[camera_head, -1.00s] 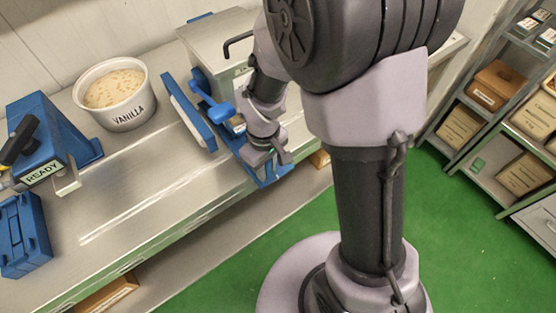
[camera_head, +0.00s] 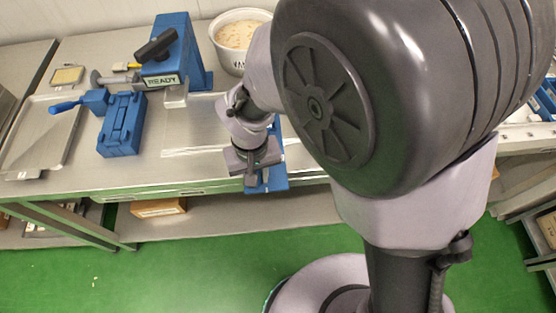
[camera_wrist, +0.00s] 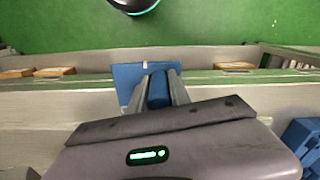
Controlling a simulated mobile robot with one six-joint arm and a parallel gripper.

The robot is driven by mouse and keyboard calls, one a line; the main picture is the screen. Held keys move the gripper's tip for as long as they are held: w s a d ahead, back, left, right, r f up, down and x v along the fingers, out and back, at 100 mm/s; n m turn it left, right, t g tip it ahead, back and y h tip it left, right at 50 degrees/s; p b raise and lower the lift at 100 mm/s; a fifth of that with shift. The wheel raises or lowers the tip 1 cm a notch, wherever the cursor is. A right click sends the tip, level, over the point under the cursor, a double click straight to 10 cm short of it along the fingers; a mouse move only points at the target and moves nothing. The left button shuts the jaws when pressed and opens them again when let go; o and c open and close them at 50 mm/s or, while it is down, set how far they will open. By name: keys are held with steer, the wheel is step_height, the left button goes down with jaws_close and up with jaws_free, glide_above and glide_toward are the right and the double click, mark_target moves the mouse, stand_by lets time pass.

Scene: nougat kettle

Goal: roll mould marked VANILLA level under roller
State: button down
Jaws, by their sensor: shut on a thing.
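My gripper (camera_head: 257,172) is shut on a blue, flat piece with a raised grip (camera_head: 274,178), at the front edge of the bench. In the wrist view the fingers (camera_wrist: 159,88) close on its blue grip, with a flat blue plate (camera_wrist: 127,76) behind. No marking can be read on it. The white tub (camera_head: 229,57) of pale, speckled filling stands at the back; its VANILLA lettering is mostly hidden by my arm. A blue stand marked READY (camera_head: 189,55), with a black handle, is left of the tub. I cannot make out a roller.
A blue block fixture (camera_head: 122,128) with a blue-handled lever lies in front of the stand. Bare bench lies between fixture and gripper.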

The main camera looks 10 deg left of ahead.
steer(key=shift+s+a, duration=0.25)
steer(key=shift+a, duration=0.5)
steer(key=c, duration=1.2)
jaws_free()
step_height(320, 180, up, 18)
steer(key=p, duration=0.6)
steer(key=shift+f, duration=0.25)
steer(key=shift+d, duration=0.1)
